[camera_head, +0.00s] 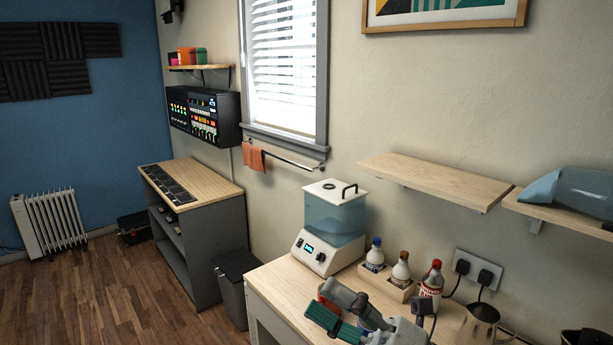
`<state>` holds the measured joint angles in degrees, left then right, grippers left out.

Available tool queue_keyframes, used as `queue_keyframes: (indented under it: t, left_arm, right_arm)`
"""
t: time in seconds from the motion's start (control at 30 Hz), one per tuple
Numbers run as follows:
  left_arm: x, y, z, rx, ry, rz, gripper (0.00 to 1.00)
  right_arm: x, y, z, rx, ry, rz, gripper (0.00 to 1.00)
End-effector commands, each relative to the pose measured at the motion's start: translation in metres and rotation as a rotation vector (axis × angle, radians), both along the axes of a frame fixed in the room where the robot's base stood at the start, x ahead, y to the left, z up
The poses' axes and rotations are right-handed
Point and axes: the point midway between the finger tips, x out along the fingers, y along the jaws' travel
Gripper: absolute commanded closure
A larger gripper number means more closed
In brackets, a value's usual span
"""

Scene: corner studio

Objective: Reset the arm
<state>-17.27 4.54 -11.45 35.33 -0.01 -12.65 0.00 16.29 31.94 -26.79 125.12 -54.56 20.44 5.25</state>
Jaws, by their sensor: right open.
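My right gripper (333,303) shows at the bottom of the head view, over the wooden worktop. Its jaws point to the left and stand apart, with grey and dark green parts. It appears empty. A red item (327,298) shows behind the jaws; whether it touches them I cannot tell. Part of my right arm shows at the bottom edge, and the rest is out of the picture. My left gripper is not in view.
On the worktop (275,290) stand a white dispenser with a clear tank (333,225), several bottles, some in a wooden holder (388,283), and a metal jug (480,325). Two shelves hang above. A grey bin (236,285) stands left; open floor (110,300) lies beyond.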

Motion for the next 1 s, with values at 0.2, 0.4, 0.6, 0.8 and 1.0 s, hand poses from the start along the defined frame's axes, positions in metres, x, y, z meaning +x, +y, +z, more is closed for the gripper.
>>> queue_keyframes:
  t: [0.2,0.4,0.6,0.8,1.0]
  left_arm:
    - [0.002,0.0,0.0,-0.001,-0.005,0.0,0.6]
    - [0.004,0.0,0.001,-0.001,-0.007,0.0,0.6]
    - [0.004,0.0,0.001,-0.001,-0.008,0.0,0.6]
    - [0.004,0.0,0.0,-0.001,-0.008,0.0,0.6]
    - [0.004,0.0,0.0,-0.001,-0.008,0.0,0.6]
  right_arm:
    - [0.053,-0.089,-0.041,0.49,0.534,-0.402,0.44]
    - [0.04,-0.161,-0.168,0.744,1.109,-0.784,0.44]
    - [-0.035,-0.184,-0.278,0.806,1.608,-1.067,0.44]
    - [-0.108,-0.183,-0.332,0.779,1.938,-1.227,0.44]
    - [-0.174,-0.175,-0.359,0.715,2.201,-1.336,0.44]
